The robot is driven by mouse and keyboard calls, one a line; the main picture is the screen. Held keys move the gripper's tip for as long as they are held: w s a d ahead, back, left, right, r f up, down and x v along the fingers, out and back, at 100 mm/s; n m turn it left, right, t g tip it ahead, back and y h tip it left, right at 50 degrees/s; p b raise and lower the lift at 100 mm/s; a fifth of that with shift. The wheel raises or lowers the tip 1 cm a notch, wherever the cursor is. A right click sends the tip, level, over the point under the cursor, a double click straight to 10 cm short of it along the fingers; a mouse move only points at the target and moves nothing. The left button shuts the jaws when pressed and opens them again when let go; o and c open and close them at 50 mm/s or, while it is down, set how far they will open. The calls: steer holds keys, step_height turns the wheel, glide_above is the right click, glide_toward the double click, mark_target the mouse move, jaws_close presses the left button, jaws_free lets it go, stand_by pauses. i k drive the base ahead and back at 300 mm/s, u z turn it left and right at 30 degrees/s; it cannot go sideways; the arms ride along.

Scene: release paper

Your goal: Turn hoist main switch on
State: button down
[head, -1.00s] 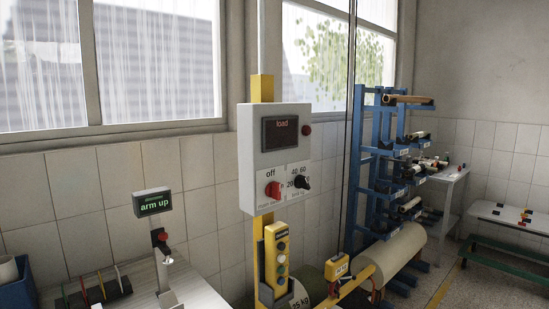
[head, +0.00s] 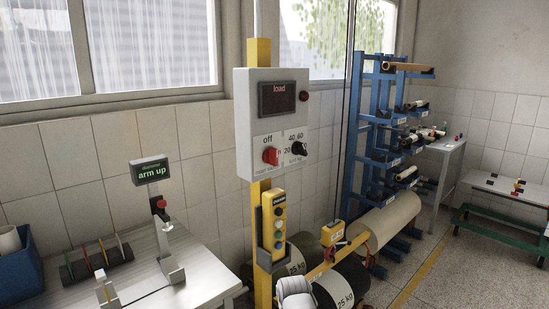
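The hoist control box (head: 243,130) is a light grey box on a yellow post in the middle of the head view. Its red main switch knob (head: 270,156) is on the left of the white label panel, under the word "off". The small print and exact knob angle are hard to read. A black rotary knob (head: 299,149) with numbers around it sits to its right. The dark display (head: 284,97) reads "load" in red. My gripper is not in view, and nothing touches the red knob.
A yellow push-button pendant (head: 273,218) hangs on the post below the box. Left is a table (head: 205,270) with an "arm up" display (head: 150,171). Right are a blue roll rack (head: 363,130) and 25 kg rolls (head: 341,285). A white rounded part (head: 293,287) shows at the bottom.

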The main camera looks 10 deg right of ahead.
mark_target(270, 156)
steer(key=z, duration=0.2)
steer(key=k, duration=1.35)
steer(key=u, duration=0.55)
steer(key=i, duration=1)
